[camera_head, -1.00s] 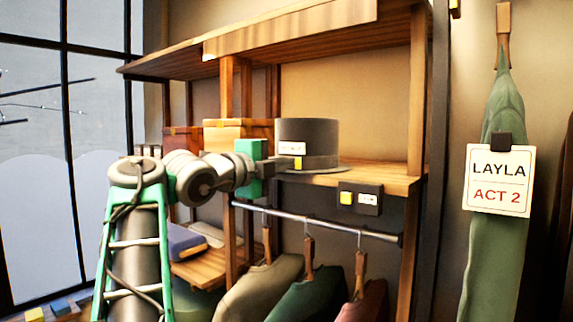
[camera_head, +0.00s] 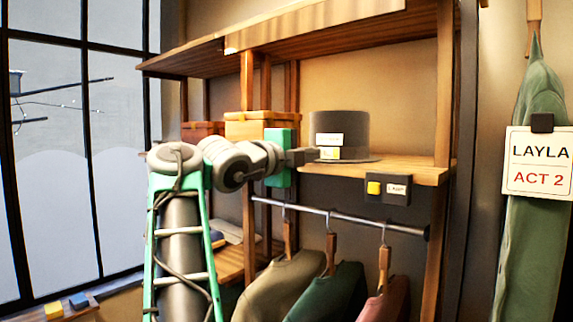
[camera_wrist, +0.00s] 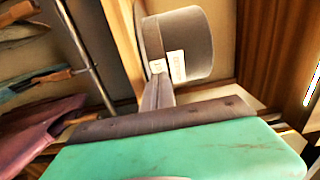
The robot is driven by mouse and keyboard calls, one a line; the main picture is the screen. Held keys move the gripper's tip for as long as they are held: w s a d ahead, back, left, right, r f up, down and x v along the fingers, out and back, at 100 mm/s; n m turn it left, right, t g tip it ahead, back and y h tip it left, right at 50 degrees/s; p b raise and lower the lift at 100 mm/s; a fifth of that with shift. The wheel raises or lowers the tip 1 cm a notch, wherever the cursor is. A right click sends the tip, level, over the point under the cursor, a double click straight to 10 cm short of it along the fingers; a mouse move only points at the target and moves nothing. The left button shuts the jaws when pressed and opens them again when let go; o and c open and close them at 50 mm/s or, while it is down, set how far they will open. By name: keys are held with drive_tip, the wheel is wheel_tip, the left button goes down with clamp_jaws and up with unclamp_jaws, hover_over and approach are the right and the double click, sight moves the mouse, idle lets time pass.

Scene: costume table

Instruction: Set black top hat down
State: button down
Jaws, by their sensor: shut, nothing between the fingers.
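The black top hat (camera_head: 341,124) stands upright on the wooden shelf (camera_head: 415,172), with a white and yellow tag on its front. It also shows in the wrist view (camera_wrist: 188,42), tipped by the camera angle. My gripper (camera_head: 308,157) is level with the hat's brim, at its left side. In the wrist view its fingers (camera_wrist: 158,92) are together and point at the tagged side of the hat. Nothing is held. I cannot tell whether the fingertips touch the hat.
Wooden boxes (camera_head: 257,125) stand on the shelf left of the hat. A dark plate with a yellow square (camera_head: 388,189) is on the shelf front. Below, a metal rail (camera_head: 340,215) carries several garments. An upper shelf (camera_head: 300,45) hangs above. Bare shelf lies right of the hat.

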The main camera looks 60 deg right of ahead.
drive_tip(key=b+v, duration=0.1)
drive_tip(key=v, duration=0.9)
drive_tip(key=shift+b, duration=0.3)
